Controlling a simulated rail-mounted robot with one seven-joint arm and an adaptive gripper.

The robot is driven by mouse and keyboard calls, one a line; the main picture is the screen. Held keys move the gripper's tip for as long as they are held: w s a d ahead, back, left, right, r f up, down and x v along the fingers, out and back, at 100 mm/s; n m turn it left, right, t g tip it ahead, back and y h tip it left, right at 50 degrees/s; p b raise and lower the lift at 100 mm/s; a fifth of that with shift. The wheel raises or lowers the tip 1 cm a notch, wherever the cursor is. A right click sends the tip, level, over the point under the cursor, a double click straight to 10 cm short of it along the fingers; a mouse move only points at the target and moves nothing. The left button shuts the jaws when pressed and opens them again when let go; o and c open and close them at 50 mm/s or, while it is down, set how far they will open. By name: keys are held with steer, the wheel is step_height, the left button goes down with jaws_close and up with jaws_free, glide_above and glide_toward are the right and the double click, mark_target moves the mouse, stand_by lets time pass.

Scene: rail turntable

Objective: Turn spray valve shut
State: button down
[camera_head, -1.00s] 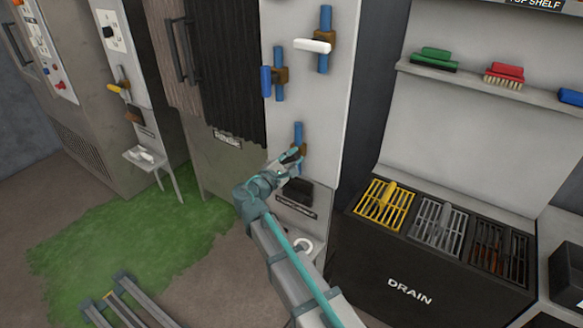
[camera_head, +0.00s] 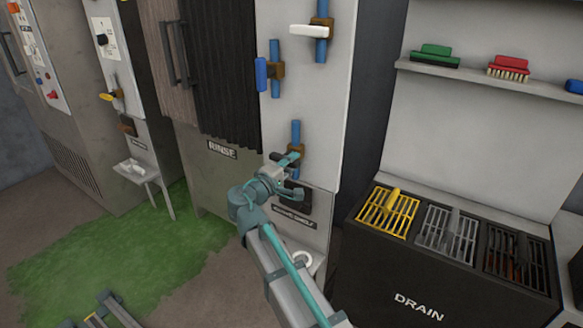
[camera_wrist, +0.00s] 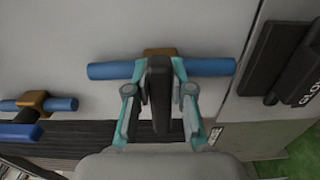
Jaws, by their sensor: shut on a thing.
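A valve with a brown body (camera_head: 296,151) sits on a short upright blue pipe (camera_head: 296,132) low on the pale panel. In the wrist view, its black handle (camera_wrist: 159,90) lies between the two teal fingers of my gripper (camera_wrist: 159,92). The fingers are closed on the handle from both sides. The handle there stands across the blue pipe (camera_wrist: 112,71), and the brown body (camera_wrist: 160,52) shows behind it.
Above are a valve with a blue handle (camera_head: 261,74) and one with a white handle (camera_head: 308,31). A dark box (camera_head: 297,200) is just below my gripper. The RINSE cabinet (camera_head: 205,160) stands to the left, the drain bench (camera_head: 415,275) to the right.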

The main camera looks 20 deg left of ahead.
stand_by(0.4)
steer(key=c, duration=1)
jaws_free()
steer(key=v, duration=1.2)
